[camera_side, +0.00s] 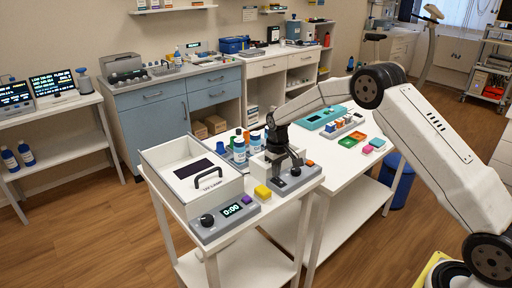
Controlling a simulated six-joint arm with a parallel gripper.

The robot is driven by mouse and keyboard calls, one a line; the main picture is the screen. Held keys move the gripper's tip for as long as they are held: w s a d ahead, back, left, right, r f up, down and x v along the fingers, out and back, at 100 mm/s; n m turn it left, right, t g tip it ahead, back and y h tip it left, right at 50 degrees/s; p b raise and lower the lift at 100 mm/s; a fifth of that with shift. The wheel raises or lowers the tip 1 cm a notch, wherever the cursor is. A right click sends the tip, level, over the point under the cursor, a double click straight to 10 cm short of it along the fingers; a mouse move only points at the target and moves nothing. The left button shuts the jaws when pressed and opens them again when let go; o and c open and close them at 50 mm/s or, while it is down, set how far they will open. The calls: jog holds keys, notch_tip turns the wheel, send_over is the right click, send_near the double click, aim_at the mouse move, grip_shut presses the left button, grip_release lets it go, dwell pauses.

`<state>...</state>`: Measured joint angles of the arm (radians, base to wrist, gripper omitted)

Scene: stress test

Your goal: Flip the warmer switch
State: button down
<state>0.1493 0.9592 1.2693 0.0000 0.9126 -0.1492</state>
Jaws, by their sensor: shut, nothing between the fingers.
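My gripper (287,164), dark and pointing down, is low over a small grey control panel (287,185) on the white cart. It looks shut and empty. The panel has a dark round part (296,171) close to the fingertips and an orange part (310,162) at its right end. A white unit (257,164) stands behind the panel, partly hidden by my gripper; this may be the warmer. I cannot make out the switch itself or its position, nor whether my fingertips touch the panel.
A white box with a black handle (209,179) and a timer panel reading 0:00 (231,211) stand to the left. Several bottles (240,150) stand close behind.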

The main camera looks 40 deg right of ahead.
aim_at(277, 181)
jog(key=shift+f, duration=0.55)
dwell(0.5)
jog(key=shift+r, duration=3.5)
jog(key=shift+s, duration=0.1)
jog(key=shift+s+a+r, duration=0.25)
jog(key=shift+s+a, duration=0.05)
jog(key=shift+s, duration=0.1)
jog(key=s+a+t, duration=0.1)
jog(key=s+a, duration=0.3)
jog(key=s, duration=0.9)
jog(key=s+a+r+t, duration=0.1)
jog(key=s+a, duration=0.2)
jog(key=s, duration=1)
jog(key=shift+s+a+r+t, duration=0.25)
jog(key=shift+s+a+t, duration=0.05)
jog(key=shift+s+a, duration=0.1)
